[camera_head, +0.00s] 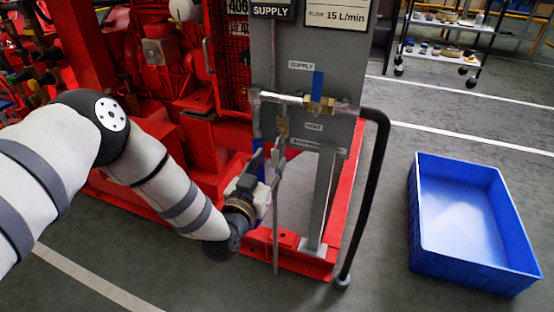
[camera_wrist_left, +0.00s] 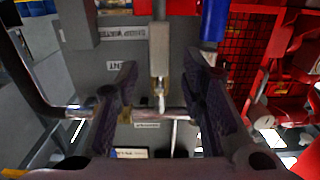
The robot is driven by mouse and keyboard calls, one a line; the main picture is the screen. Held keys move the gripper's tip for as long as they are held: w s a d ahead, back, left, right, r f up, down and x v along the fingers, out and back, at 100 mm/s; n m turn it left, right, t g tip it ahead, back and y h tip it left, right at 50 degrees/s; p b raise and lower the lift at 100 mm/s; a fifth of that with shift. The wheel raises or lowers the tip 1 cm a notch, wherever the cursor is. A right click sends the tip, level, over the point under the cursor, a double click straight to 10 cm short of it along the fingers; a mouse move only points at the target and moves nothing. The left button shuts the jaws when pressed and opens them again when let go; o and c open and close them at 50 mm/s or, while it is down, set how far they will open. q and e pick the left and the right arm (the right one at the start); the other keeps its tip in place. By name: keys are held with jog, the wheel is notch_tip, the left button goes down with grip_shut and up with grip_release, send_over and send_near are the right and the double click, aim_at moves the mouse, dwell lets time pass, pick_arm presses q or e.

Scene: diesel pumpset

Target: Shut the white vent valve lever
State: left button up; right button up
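The brass vent valve (camera_head: 283,127) hangs below the horizontal pipe on the grey panel, beside the VENT label (camera_head: 314,127). No white lever stands out in the head view. My left gripper (camera_head: 267,158) is open just below the valve, and its spread fingers (camera_wrist_left: 161,75) show gaps on both sides of it. My right gripper is out of view.
A blue supply lever (camera_head: 318,86) stands upright on the pipe above right. A black hose (camera_head: 376,180) runs down the panel's right side. The red engine frame (camera_head: 170,70) crowds the left. A blue crate (camera_head: 428,262) sits on the floor at right.

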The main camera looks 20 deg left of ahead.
aim_at(274, 156)
pick_arm(q)
jog(key=w+b, duration=0.1)
jog(key=w, duration=0.3)
jog(key=shift+d, duration=0.1)
grip_shut()
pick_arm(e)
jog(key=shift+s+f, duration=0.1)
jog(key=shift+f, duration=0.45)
